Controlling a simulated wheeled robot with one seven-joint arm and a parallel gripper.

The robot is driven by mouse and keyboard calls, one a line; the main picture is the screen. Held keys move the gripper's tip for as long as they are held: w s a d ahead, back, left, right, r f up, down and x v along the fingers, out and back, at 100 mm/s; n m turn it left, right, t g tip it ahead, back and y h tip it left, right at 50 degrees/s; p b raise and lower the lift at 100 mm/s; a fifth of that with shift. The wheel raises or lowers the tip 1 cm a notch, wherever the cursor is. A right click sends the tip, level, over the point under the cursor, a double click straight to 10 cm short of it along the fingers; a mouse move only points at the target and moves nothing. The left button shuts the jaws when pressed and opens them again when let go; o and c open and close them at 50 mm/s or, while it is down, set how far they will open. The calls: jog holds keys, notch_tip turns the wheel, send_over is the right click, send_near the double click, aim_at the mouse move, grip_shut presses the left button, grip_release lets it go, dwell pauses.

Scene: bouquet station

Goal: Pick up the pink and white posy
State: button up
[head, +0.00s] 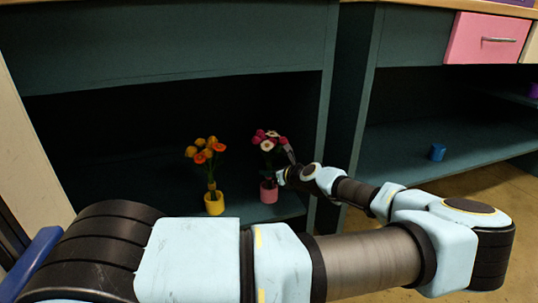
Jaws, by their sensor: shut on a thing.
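The pink and white posy (268,142) stands upright in a pink pot (268,192) on the lower shelf of the dark green cabinet, near the shelf's right side. My gripper (285,164) reaches in from the right and is shut on the posy, just below its blooms. The fingers are small and partly hidden against the dark stems. I cannot tell whether the posy is lifted from the pot.
An orange posy (205,152) in a yellow pot (214,203) stands close to the left on the same shelf (288,205). A cabinet upright (322,110) is just right of my gripper. A blue cup (437,152) sits on the right-hand shelf.

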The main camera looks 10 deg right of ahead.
aim_at(269, 130)
grip_shut()
notch_tip(269, 130, up, 11)
jog(key=p, duration=0.5)
jog(key=shift+r+p, duration=0.2)
jog(key=shift+p, duration=0.15)
notch_tip(269, 130, up, 6)
jog(key=p, duration=0.6)
jog(key=shift+f, duration=0.15)
jog(key=shift+s+f, duration=0.1)
